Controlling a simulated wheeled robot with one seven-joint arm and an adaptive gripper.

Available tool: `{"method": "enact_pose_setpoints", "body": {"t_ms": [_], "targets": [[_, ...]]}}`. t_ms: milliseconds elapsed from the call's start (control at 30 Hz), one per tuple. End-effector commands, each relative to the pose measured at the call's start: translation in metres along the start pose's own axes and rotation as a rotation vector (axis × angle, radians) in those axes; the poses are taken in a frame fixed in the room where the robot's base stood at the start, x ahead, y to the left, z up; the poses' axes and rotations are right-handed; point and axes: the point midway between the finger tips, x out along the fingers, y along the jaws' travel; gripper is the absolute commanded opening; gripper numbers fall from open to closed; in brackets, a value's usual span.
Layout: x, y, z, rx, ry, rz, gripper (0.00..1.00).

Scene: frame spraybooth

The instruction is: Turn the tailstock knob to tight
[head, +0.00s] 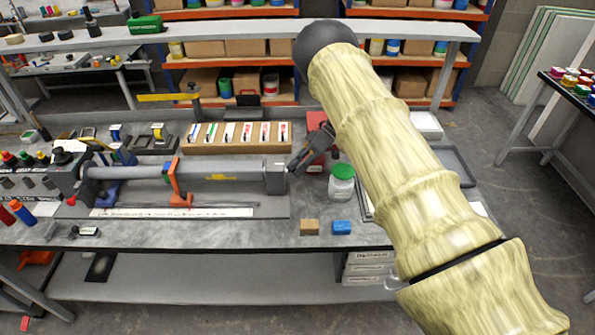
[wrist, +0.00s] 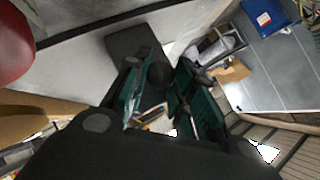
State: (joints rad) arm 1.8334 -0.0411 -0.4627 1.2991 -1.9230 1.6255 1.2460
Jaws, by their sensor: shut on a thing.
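The tailstock (head: 275,178) is a dark grey block at the right end of a long grey tube fixture on the bench. My gripper (head: 297,164) reaches in from the right and is at the tailstock's right end. In the wrist view, my gripper (wrist: 163,80) has its two dark green fingers closed around a dark round knob (wrist: 160,74), with the grey tailstock block (wrist: 135,42) just beyond it. The knob is hidden by my gripper in the head view. Its marking and turned position cannot be read.
A jar with a green lid (head: 342,184) stands close to the right of my gripper. A tan block (head: 309,227) and a blue block (head: 341,227) lie near the bench's front edge. A cardboard tray of cards (head: 236,137) is behind the fixture, and an orange clamp (head: 178,183) holds the tube.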

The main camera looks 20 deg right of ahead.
Motion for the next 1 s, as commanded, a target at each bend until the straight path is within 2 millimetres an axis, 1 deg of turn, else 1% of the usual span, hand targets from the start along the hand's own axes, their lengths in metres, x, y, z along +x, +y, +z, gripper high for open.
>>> {"method": "enact_pose_setpoints", "body": {"t_ms": [33,400,900,933,1000], "targets": [[-0.0004,0.0036,0.0004,0.016,0.001,-0.016,0.02],[-0.0018,0.0031,-0.0011,0.115,0.003,-0.115,0.02],[-0.0025,0.0024,-0.002,0.128,0.004,-0.127,0.02],[-0.0025,0.0024,-0.002,0.128,0.004,-0.127,0.27],[-0.0023,0.0024,-0.0018,0.128,0.004,-0.127,0.4]]}}
